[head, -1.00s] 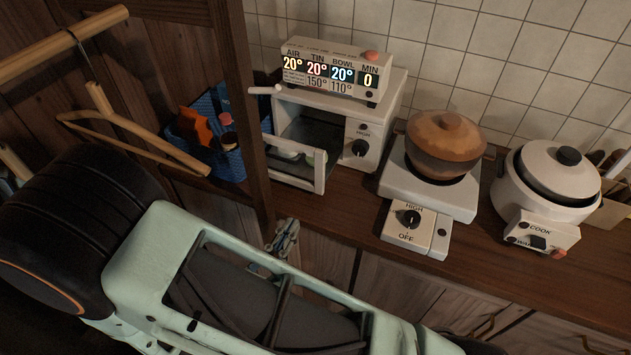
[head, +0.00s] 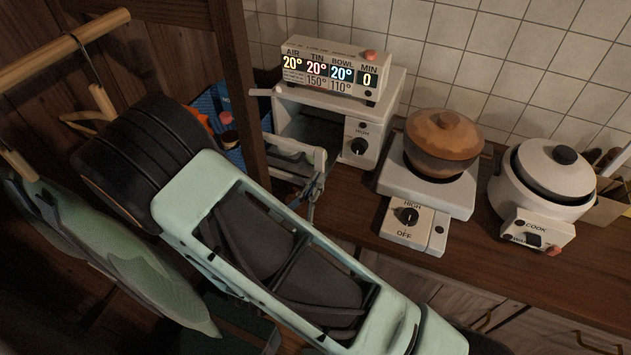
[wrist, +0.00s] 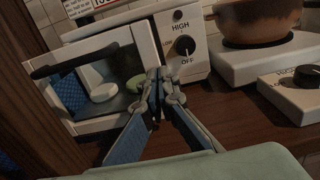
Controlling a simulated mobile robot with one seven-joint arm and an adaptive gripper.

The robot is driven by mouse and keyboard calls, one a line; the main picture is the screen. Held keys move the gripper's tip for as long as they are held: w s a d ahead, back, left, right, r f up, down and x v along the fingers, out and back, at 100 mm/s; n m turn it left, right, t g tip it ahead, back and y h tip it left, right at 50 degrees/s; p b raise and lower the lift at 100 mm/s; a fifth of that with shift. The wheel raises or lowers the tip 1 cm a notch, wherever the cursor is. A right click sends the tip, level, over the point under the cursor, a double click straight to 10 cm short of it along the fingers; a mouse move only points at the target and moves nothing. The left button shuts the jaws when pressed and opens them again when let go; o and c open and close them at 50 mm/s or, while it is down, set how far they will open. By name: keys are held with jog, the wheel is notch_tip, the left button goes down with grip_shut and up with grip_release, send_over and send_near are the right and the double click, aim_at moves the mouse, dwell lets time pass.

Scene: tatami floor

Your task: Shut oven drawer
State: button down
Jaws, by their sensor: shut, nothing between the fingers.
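The white oven (head: 379,112) stands on the counter, with a digital display on top. Its white-framed front (head: 318,172) stands out from the body, with a dark gap behind it. The front also shows in the wrist view (wrist: 95,124), with a dark handle bar across its upper left. A white round item (wrist: 103,92) and a green one show through the opening. My gripper (head: 314,185) is shut and empty, at the right edge of the front. In the wrist view its fingertips (wrist: 157,76) overlap that edge; I cannot tell if they touch.
A wooden post (head: 240,90) stands left of the oven, with a blue basket (head: 210,103) behind it. A hot plate (head: 430,192) with a brown pot (head: 443,140) and a white cooker (head: 545,185) stand to the right. Hangers are at the far left.

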jog(key=b+x, duration=0.1)
jog(key=x, duration=1.2)
jog(key=shift+r, duration=0.1)
jog(key=shift+s+a, duration=0.1)
